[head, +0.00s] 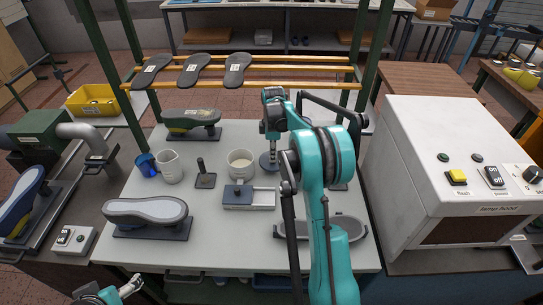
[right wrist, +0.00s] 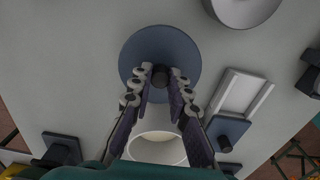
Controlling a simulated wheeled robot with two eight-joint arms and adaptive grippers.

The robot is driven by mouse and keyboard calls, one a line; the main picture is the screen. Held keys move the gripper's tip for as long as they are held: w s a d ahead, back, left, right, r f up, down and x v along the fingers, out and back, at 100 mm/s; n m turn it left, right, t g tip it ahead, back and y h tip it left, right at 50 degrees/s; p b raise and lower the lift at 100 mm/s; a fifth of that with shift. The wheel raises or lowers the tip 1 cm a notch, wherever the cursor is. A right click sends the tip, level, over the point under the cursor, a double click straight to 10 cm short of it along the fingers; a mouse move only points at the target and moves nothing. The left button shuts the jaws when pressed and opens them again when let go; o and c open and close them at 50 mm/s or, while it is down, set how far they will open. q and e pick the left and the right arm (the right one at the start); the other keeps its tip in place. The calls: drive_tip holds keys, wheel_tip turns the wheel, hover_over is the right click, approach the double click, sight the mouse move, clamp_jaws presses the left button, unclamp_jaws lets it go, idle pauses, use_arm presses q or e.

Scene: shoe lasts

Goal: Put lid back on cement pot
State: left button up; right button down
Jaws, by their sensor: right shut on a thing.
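The lid is a round blue-grey disc with a dark knob; it shows in the right wrist view (right wrist: 184,50) and partly behind my arm in the head view (head: 267,163). My right gripper (right wrist: 160,77) is shut on the knob, pointing down over the disc; it also shows in the head view (head: 271,134). I cannot tell whether the lid touches the table. The open cement pot (head: 240,167), white with pale contents, stands just left of the lid. It also shows below the lid in the right wrist view (right wrist: 158,150). My left gripper (head: 124,290) is at the bottom left edge, away from these things.
A grey tray with a blue block (head: 249,198) sits in front of the pot. A dark-handled stand (head: 205,180), a white jug (head: 170,166) and a blue cup (head: 146,165) are left of it. Shoe lasts (head: 147,211) stand on the white table (head: 222,245). The lamp hood (head: 440,165) is at right.

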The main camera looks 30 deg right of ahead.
drive_tip(key=s+a+r+p, duration=0.1)
drive_tip(key=s+r+p, duration=0.1)
drive_tip(key=s+r, duration=0.6)
drive_tip(key=w+a+r+n+p, duration=0.3)
drive_tip(key=w+a+n+p, duration=0.3)
drive_tip(key=w+a+p, duration=0.55)
wheel_tip(320, 180, down, 7)
drive_tip(key=d+b, duration=0.1)
drive_tip(key=b, duration=0.1)
drive_tip(key=shift+w+b, duration=0.35)
drive_tip(key=shift+w, duration=0.05)
drive_tip(key=shift+r, duration=0.15)
idle(1.1)
drive_tip(key=shift+f+b, duration=0.2)
drive_tip(key=shift+b, duration=0.45)
idle(0.5)
idle(0.3)
